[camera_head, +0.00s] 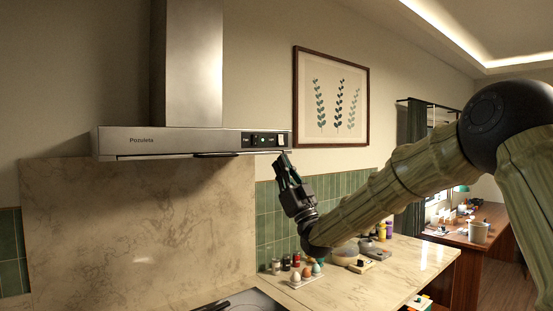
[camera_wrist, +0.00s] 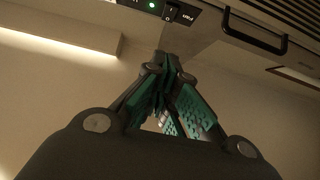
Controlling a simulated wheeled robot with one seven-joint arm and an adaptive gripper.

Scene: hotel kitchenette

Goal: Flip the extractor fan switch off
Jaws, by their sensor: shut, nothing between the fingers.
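The extractor hood (camera_head: 190,141) is a steel canopy on the wall, with a dark switch panel at its front right. In the wrist view the fan switch (camera_wrist: 171,12) is a small black rocker marked I and O, beside an upside-down FAN label. A green light (camera_wrist: 152,5) glows next to it. In the head view the fan switch (camera_head: 255,140) is small, and its position is hard to read. My gripper (camera_head: 282,157) is shut and empty, pointing up just below the panel's right part. In the wrist view its fingertips (camera_wrist: 166,58) appear below the switch, apart from it.
A dark handle (camera_wrist: 255,36) runs under the hood. A framed plant picture (camera_head: 331,97) hangs to the right. Below are a marble counter (camera_head: 400,262) with small jars, eggs and a bowl (camera_head: 345,254), and a dark hob (camera_head: 245,301). The air before the hood is clear.

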